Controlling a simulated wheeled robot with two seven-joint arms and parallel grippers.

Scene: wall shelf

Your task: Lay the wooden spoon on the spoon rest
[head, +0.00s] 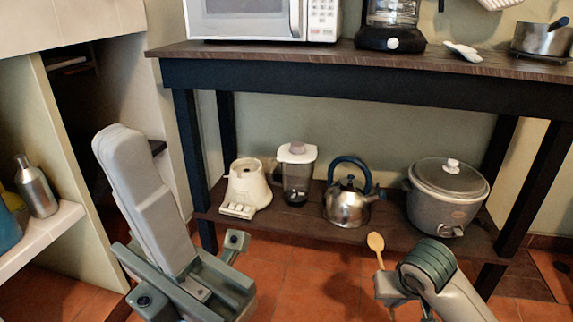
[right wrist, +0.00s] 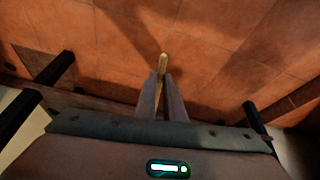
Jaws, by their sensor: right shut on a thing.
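The wooden spoon (head: 376,242) is in my right gripper (head: 384,273), low in front of the shelf unit, with its bowl pointing up in the head view. In the right wrist view the spoon (right wrist: 163,61) sticks out from between the two fingers (right wrist: 162,90), which are shut on it. A small white spoon rest (head: 463,50) lies on the dark wooden top, well above and right of the right gripper.
On the top stand a microwave (head: 262,18), a coffee maker (head: 391,38) and a saucepan (head: 541,40). The lower shelf holds a cream appliance (head: 249,187), a blender (head: 297,175), a kettle (head: 347,205) and a slow cooker (head: 447,200). The top's front edge (head: 370,85) lies above the right gripper.

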